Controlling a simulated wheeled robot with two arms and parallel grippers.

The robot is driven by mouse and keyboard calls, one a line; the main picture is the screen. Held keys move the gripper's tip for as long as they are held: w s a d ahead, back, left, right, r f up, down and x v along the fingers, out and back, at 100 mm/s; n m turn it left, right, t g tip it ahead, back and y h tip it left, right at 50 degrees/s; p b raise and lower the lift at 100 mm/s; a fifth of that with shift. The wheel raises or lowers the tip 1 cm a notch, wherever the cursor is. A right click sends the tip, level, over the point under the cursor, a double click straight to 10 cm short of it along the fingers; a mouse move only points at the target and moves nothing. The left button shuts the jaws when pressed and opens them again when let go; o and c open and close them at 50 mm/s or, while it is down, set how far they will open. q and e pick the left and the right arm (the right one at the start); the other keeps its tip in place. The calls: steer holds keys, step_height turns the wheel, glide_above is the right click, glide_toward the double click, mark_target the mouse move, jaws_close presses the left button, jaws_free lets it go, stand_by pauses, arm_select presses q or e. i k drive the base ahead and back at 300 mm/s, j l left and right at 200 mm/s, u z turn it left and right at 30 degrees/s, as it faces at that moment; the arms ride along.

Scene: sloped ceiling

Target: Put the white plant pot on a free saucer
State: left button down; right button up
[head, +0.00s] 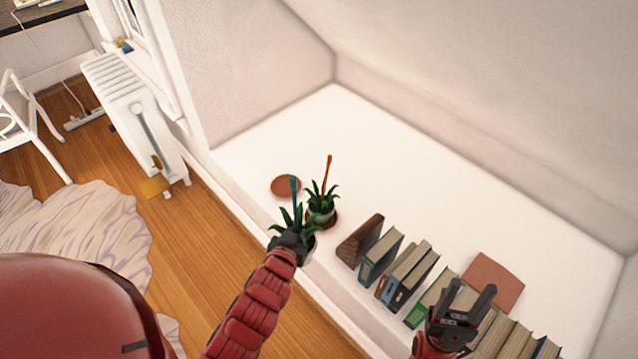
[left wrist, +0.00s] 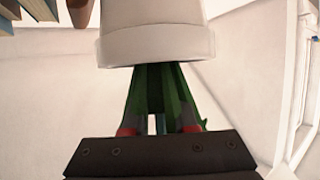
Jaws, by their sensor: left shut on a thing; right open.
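The white plant pot (left wrist: 155,35) shows in the left wrist view with green leaves between the fingers. In the head view its leaves and teal stake (head: 293,190) rise above my left gripper (head: 290,240), which is shut on it and hides most of the pot. A free terracotta saucer (head: 286,186) lies on the white ledge, beyond the held plant. A second potted plant (head: 321,207) with an orange stake stands on another brown saucer (head: 331,222), just right of the held one. My right gripper (head: 470,292) is open and empty over the books.
A wooden bookend (head: 360,240) and a row of several books (head: 410,275) fill the ledge's front right. A flat reddish-brown square thing (head: 493,278) lies behind them. The back of the white ledge (head: 430,190) is clear. A white radiator (head: 130,110) stands left.

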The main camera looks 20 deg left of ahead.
mark_target(286, 187)
steer(key=i+j+z, duration=0.1)
steer(key=j+z, duration=0.35)
steer(key=j, duration=0.35)
steer(key=j+z, duration=0.45)
steer(key=j, duration=1.45)
steer(key=k+z, duration=0.05)
